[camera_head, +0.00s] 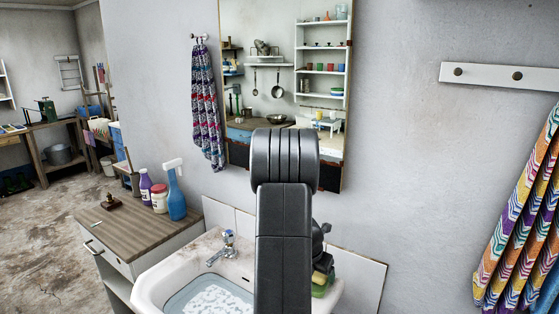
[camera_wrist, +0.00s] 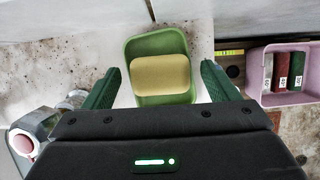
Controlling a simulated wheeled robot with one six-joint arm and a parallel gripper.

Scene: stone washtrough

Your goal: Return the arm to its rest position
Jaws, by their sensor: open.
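My arm (camera_head: 284,220) stands upright in the middle of the head view, in front of the mirror and the washbasin, and hides most of my gripper. In the wrist view my gripper (camera_wrist: 161,66) is open, with one dark green finger on each side and nothing held. Beyond and between the fingers is a green soap dish (camera_wrist: 146,45) with a pale yellow soap bar (camera_wrist: 160,76) lying in it. In the head view the dish (camera_head: 320,291) shows only partly, at the basin's right rim, below the gripper.
The white washbasin (camera_head: 147,287) holds sudsy water and has a tap (camera_head: 227,243). A wooden-topped cabinet (camera_head: 137,228) with bottles stands left. A mirror (camera_head: 272,104) hangs behind my arm, with towels on both sides. A pink box (camera_wrist: 259,90) is right in the wrist view.

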